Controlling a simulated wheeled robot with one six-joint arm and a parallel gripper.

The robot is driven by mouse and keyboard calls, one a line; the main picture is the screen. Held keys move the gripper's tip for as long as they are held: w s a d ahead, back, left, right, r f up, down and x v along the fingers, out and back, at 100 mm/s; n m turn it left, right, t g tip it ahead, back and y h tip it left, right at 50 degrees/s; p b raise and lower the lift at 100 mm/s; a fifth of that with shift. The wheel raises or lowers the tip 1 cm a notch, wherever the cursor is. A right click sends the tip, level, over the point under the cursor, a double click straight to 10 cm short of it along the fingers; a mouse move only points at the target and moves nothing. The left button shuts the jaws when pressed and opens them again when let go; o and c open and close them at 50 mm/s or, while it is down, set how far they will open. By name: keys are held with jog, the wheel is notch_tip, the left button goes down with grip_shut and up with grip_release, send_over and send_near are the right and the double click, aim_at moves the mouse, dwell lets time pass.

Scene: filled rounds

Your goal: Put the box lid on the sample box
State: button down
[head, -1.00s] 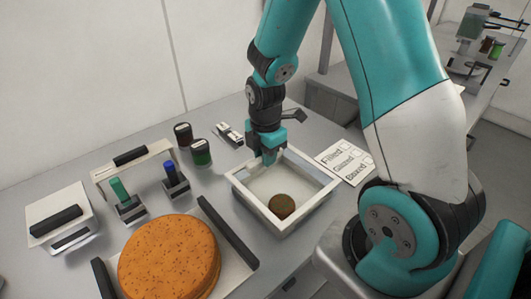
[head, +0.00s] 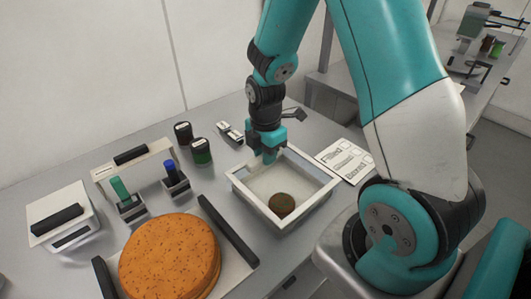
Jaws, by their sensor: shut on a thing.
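The sample box (head: 312,207) is a white square frame with raised walls, at the middle right of the table. A small round brown-green piece (head: 282,205) shows inside it, near the front corner. My gripper (head: 268,158) points down at the back-left edge of the box. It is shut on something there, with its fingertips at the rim. What it holds is mostly hidden, and I cannot tell a lid apart from the white rim. No separate box lid shows clearly elsewhere.
An orange speckled round (head: 170,255) sits on a black-handled tray at the front. Behind it are green (head: 119,189) and blue-topped (head: 172,172) tools in holders, and two dark jars (head: 201,151). A white black-handled box (head: 62,222) stands at left. A printed card (head: 346,160) lies right of the sample box.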

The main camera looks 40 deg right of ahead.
jog(key=shift+f, duration=0.25)
jog(key=shift+c, duration=2.3)
grip_release()
notch_tip(320, 180, up, 7)
jog(key=p, duration=0.6)
jog(key=shift+r, duration=0.1)
